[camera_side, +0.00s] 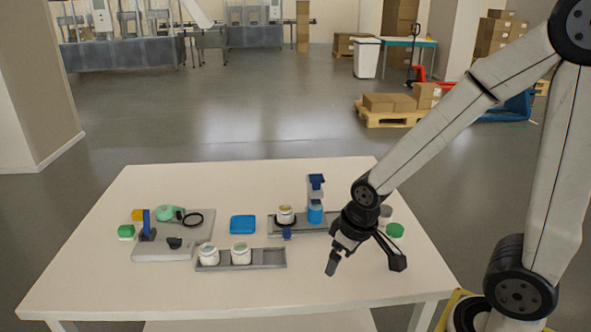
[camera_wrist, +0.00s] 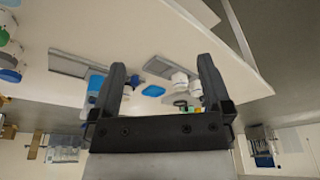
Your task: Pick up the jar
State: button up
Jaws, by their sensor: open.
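Two white jars stand on the front grey tray (camera_side: 268,258): a left jar (camera_side: 208,254) and a right jar (camera_side: 241,253). Another jar (camera_side: 286,214) stands at the rear holder beside a blue-and-white dispenser (camera_side: 315,212). My gripper (camera_side: 337,262) is above the table, right of the front tray and apart from the jars, pointing down. In the wrist view its two fingers (camera_wrist: 163,72) are spread, with nothing held between them. White jars (camera_wrist: 181,82) on a grey tray show beyond, near the right finger. Which jar is meant cannot be told.
A grey board (camera_side: 160,252) with a green tool (camera_side: 170,212) lies at the left. A blue container (camera_side: 243,224) sits mid-table. The table's front right is clear.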

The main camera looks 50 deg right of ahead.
jog(key=m+t+h, duration=0.2)
jog(key=t, duration=0.9)
send_near(282, 209)
jog(key=shift+s+r, duration=0.35)
jog(key=shift+s, duration=0.3)
jog(key=shift+x, duration=1.35)
jog(key=shift+n, duration=0.3)
jog(key=shift+x, duration=2.55)
